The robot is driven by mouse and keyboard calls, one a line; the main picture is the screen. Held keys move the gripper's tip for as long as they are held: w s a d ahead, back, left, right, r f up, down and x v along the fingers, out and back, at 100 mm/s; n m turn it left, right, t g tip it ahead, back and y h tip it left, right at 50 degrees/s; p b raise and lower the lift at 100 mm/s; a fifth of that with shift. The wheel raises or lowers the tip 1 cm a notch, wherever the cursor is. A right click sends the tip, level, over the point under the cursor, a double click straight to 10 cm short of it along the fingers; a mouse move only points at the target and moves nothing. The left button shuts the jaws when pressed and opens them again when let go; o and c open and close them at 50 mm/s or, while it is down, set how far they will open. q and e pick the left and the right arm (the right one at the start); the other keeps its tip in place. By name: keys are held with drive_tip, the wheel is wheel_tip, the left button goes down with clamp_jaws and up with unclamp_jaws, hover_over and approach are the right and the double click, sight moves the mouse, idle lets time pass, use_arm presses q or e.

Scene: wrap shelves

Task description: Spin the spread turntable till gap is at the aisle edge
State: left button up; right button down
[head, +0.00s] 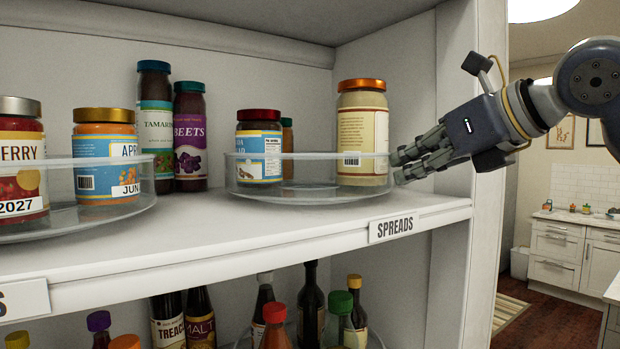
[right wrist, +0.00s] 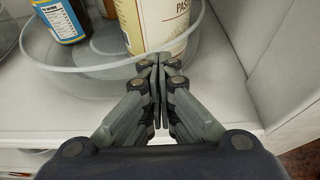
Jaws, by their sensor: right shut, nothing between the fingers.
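The spreads turntable (head: 312,193) is a clear round tray with a low wall, on the shelf above the SPREADS label (head: 394,227). In the right wrist view the fingertips (right wrist: 158,63) overlap the wall (right wrist: 95,77); contact is unclear.
Another clear turntable (head: 95,224) with jars stands at the left. Tall jars labelled TAMARIND (head: 155,125) and BEETS (head: 190,135) stand behind, between the turntables. The white shelf side panel (head: 455,200) is close to my right gripper. Bottles stand on the shelf below.

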drive_tip(key=shift+w, duration=0.25)
drive_tip(key=shift+s+d, duration=0.1)
drive_tip(key=shift+d, duration=0.05)
drive_tip(key=shift+s+d+b, duration=0.15)
drive_tip(key=shift+s+d, duration=0.15)
drive_tip(key=shift+d, duration=0.5)
drive_tip(key=shift+s+d+b, duration=0.15)
drive_tip(key=shift+s+d, duration=0.15)
drive_tip(key=shift+d, duration=0.5)
drive_tip(key=shift+a, duration=0.1)
drive_tip(key=v, duration=1.2)
